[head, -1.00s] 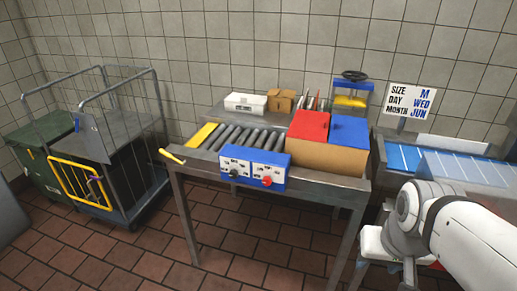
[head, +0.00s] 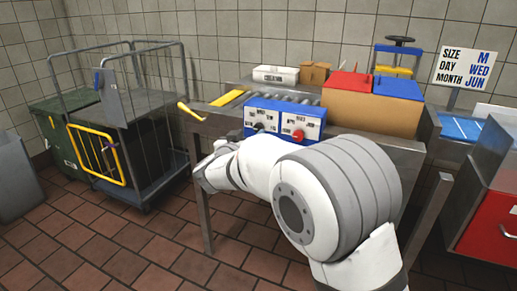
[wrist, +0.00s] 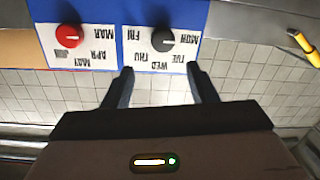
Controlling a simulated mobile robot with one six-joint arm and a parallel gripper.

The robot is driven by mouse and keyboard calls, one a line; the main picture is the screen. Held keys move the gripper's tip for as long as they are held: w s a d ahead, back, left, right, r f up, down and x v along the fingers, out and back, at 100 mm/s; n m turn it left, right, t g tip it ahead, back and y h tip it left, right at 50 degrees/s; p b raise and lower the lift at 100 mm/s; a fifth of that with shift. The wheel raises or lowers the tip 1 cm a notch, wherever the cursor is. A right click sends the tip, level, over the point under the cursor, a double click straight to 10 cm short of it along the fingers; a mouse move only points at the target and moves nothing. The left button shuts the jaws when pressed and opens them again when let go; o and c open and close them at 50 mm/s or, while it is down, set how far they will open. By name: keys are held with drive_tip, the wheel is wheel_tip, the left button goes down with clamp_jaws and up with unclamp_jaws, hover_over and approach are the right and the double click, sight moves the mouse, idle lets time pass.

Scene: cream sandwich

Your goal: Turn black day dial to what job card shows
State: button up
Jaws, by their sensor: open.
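The job card (head: 467,67) reads size M, day WED, month JUN. The black day dial (head: 258,127) is on the blue control box (head: 284,122) at the table's front. In the wrist view the panel is upside down; the black dial (wrist: 162,37) has day labels MON to FRI around it, and its white mark appears to point toward MON. My gripper (wrist: 159,68) is open and empty, its two fingers apart in front of the dial's panel, not touching the dial. In the head view my arm hides the fingers' place.
A red dial (wrist: 68,36) with month labels is beside the black one. A yellow handle (head: 190,111) sticks out at the table's left corner. A wire cage trolley (head: 120,125) stands at left; a red drawer (head: 490,232) is at right. Floor between is clear.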

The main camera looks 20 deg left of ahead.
sight(258, 129)
drive_tip(key=shift+h, duration=0.5)
drive_tip(key=w, duration=0.2)
drive_tip(key=w+f+b, duration=0.1)
drive_tip(key=w, duration=0.1)
drive_tip(key=w+b, duration=0.1)
drive_tip(key=w, duration=0.2)
drive_tip(key=shift+a+f, duration=0.1)
drive_tip(key=shift+f, duration=0.15)
